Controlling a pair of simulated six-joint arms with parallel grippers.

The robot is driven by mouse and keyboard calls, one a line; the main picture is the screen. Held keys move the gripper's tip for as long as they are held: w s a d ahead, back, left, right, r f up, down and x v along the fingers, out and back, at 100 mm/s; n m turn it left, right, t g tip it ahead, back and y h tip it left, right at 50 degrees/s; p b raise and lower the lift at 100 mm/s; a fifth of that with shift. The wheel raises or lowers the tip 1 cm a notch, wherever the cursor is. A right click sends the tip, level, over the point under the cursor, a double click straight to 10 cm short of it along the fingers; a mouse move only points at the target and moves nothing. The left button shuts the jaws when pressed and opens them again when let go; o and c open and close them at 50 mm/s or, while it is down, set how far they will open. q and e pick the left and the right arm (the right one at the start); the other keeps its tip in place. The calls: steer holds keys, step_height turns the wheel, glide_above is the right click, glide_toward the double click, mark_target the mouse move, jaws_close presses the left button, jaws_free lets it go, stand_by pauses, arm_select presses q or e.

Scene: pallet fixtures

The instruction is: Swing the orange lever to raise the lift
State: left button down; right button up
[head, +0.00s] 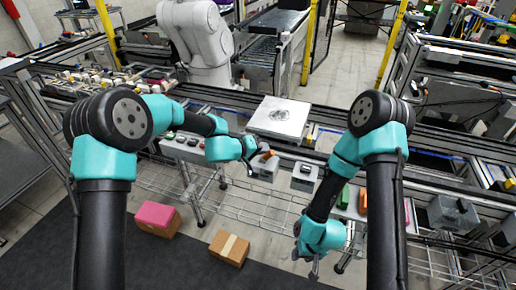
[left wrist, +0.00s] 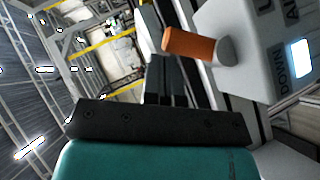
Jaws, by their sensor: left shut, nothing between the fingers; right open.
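The orange lever (head: 267,155) sticks out of a grey control box (head: 264,170) on the conveyor's front rail. In the left wrist view the lever (left wrist: 188,42) joins a grey hub on the box (left wrist: 262,55), whose face carries a DOWN label and a lit panel. My left gripper (head: 249,170) is shut and empty just left of the lever. Its fingers (left wrist: 163,72) reach up close beside the lever's free end; I cannot tell whether they touch. A pale square plate (head: 282,116) lies behind the box; I cannot tell whether it is the lift. My right gripper (head: 314,264) is open and empty, low in front.
Another grey box (head: 305,173) stands right of the lever box, and a panel with buttons (head: 183,147) lies to its left. A wire shelf (head: 255,205) runs below. A pink box (head: 158,218) and a cardboard box (head: 229,248) stand on the floor side. Conveyors fill the back.

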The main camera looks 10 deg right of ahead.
arm_select(q)
steer(key=shift+s+d+f, duration=0.1)
steer(key=shift+s+d, duration=0.15)
steer(key=shift+d, duration=0.05)
stand_by(0.5)
steer(key=shift+a, duration=0.1)
